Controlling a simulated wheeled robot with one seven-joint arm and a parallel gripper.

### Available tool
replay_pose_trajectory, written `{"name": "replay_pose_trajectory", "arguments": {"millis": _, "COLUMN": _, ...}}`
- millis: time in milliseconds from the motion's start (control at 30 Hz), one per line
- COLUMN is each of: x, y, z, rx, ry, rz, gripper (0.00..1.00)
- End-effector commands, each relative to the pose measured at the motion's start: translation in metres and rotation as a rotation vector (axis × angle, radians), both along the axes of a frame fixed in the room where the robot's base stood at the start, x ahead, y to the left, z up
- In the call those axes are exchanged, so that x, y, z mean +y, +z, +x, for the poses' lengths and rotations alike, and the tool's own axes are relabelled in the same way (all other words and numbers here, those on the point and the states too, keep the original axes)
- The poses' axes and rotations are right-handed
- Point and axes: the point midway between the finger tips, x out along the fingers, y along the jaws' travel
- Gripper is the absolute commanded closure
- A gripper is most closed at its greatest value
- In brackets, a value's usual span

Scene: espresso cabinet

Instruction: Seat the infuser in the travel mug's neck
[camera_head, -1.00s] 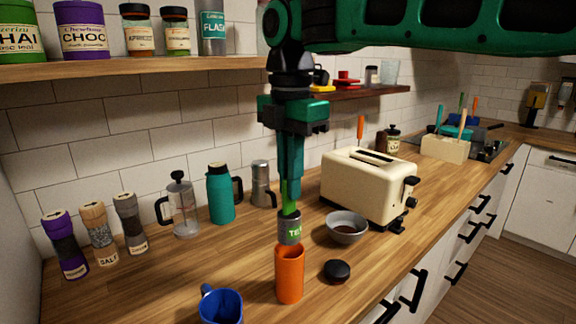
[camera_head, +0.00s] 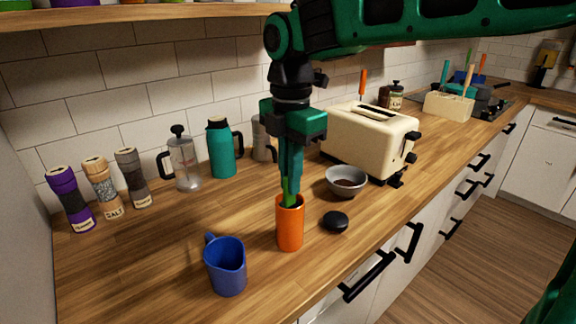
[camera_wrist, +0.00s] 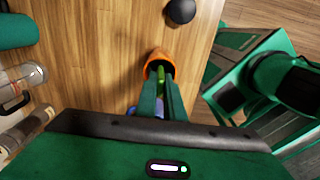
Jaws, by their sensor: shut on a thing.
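The orange travel mug (camera_head: 290,228) stands upright on the wooden counter, and its rim also shows in the wrist view (camera_wrist: 160,56). My gripper (camera_head: 290,198) points down over the mug, its fingertips at the mouth. It is shut on the infuser's bright green handle (camera_head: 286,190), which shows between the fingers in the wrist view (camera_wrist: 161,76). The infuser's grey body is hidden inside the mug, so I cannot tell how deep it sits or whether it touches the neck.
A black round lid (camera_head: 335,221) lies right of the mug. A blue pitcher (camera_head: 226,270) stands at front left. A grey bowl (camera_head: 346,182) and cream toaster (camera_head: 368,143) stand behind right. A french press (camera_head: 184,165) and teal flask (camera_head: 221,150) line the wall.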

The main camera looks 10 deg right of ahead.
Motion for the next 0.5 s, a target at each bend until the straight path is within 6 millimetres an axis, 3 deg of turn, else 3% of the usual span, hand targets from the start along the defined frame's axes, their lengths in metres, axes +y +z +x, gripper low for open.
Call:
{"name": "replay_pose_trajectory", "arguments": {"millis": 467, "x": 0.0, "y": -0.0088, "z": 0.0, "rx": 0.0, "ry": 0.0, "rz": 0.0, "gripper": 1.0}}
{"name": "replay_pose_trajectory", "arguments": {"millis": 500, "x": 0.0, "y": -0.0089, "z": 0.0, "rx": 0.0, "ry": 0.0, "rz": 0.0, "gripper": 0.89}}
